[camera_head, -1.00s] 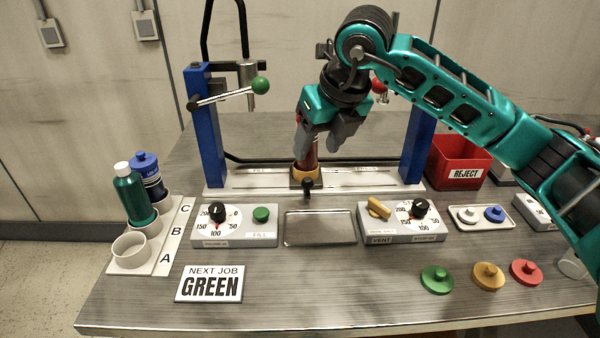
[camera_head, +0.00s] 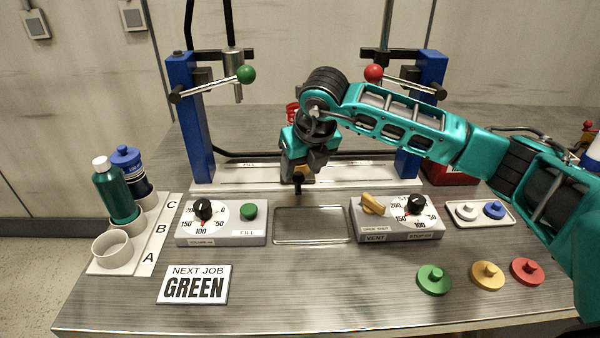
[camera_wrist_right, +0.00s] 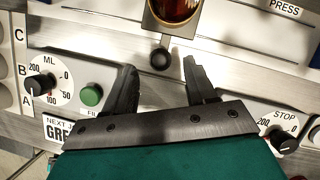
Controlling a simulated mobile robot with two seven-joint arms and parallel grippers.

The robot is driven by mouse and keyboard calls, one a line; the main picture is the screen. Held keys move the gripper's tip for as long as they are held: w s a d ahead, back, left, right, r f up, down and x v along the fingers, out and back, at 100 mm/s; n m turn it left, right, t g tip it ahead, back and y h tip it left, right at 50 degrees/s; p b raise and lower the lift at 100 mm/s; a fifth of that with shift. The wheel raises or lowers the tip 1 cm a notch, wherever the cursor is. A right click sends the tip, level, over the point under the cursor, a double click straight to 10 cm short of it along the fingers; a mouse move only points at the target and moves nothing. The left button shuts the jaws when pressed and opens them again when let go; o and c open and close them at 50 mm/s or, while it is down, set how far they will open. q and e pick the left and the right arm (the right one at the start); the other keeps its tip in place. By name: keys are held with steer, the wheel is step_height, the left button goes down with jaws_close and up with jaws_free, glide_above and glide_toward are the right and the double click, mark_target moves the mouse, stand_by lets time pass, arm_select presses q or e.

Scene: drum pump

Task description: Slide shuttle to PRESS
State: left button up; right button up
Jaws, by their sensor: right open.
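The shuttle, a brass-coloured block with a dark round knob (camera_head: 298,189), sits on the pale rail (camera_head: 232,176), between the FILL end at left and the far right end. In the right wrist view its knob (camera_wrist_right: 161,59) points toward me, and a red-amber vessel (camera_wrist_right: 176,8) stands in the block. The PRESS label (camera_wrist_right: 285,7) lies to the right there. My right gripper (camera_wrist_right: 162,76) is open, its fingers either side of the knob's line with the knob just beyond or between the tips; contact cannot be told. In the head view the right gripper (camera_head: 300,172) hides most of the shuttle.
Blue posts stand at both rail ends, with a green-balled lever (camera_head: 246,74) left and a red-balled lever (camera_head: 373,73) right. Two control boxes (camera_head: 220,236) (camera_head: 396,232) flank an empty metal tray (camera_head: 312,240) in front. A red bin (camera_head: 455,174) is partly behind my arm.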

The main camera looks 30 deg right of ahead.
steer(key=shift+x, duration=1.3)
steer(key=shift+c, duration=0.4)
jaws_close()
